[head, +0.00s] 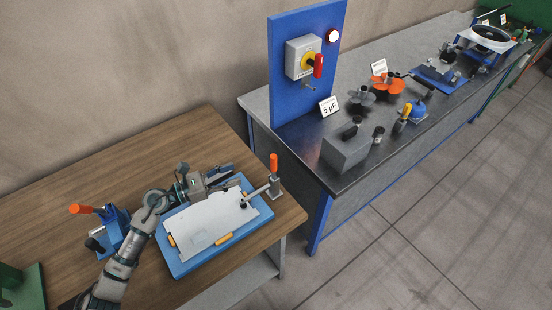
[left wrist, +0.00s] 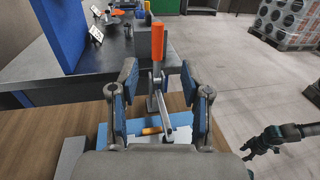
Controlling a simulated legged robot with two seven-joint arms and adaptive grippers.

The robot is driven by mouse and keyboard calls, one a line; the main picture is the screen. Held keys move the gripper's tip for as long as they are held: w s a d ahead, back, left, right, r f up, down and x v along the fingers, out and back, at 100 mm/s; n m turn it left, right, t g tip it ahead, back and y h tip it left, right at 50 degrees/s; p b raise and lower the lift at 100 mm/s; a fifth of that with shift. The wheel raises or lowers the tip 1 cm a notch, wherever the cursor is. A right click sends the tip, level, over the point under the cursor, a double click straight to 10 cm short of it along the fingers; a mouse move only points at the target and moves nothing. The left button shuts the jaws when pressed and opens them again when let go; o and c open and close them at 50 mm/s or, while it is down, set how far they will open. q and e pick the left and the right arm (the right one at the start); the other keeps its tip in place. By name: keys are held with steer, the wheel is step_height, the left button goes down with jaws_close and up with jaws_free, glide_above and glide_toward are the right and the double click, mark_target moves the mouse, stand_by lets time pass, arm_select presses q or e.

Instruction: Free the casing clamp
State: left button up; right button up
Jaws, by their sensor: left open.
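The casing clamp is a toggle clamp with an upright orange handle (head: 273,163) and a grey metal arm, at the right corner of a blue fixture (head: 185,268). A pale flat casing plate (head: 205,222) lies in the fixture, and the clamp arm reaches over its edge. My left gripper (head: 232,176) is open and empty, above the plate's far side and left of the handle. In the left wrist view the orange handle (left wrist: 157,42) stands beyond and between the open fingers, apart from them. My right gripper (left wrist: 268,138) shows at the right there, too small to judge.
A second clamp device with an orange handle (head: 82,209) stands on the wooden table (head: 60,195) at left. A dark workbench (head: 330,187) behind carries a grey block (head: 345,152) and several tools. A blue switch panel (head: 295,95) rises there.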

arm_select(q)
steer(key=p, duration=0.2)
glide_toward(273, 158)
steer(key=w+d+f, duration=0.1)
steer(key=w+d, duration=0.2)
steer(key=d, duration=0.1)
steer(key=x, duration=0.5)
steer(key=shift+d+f, duration=0.25)
steer(key=shift+w+d, duration=0.1)
steer(key=shift+d, duration=0.35)
steer(key=shift+a, duration=0.45)
steer(key=c, duration=0.3)
steer(key=shift+a, duration=0.2)
jaws_close()
steer(key=shift+d, duration=0.1)
arm_select(e)
steer(key=s+f, duration=0.3)
steer(key=s, duration=0.2)
steer(key=shift+s+f, duration=0.15)
steer(key=shift+s, duration=0.1)
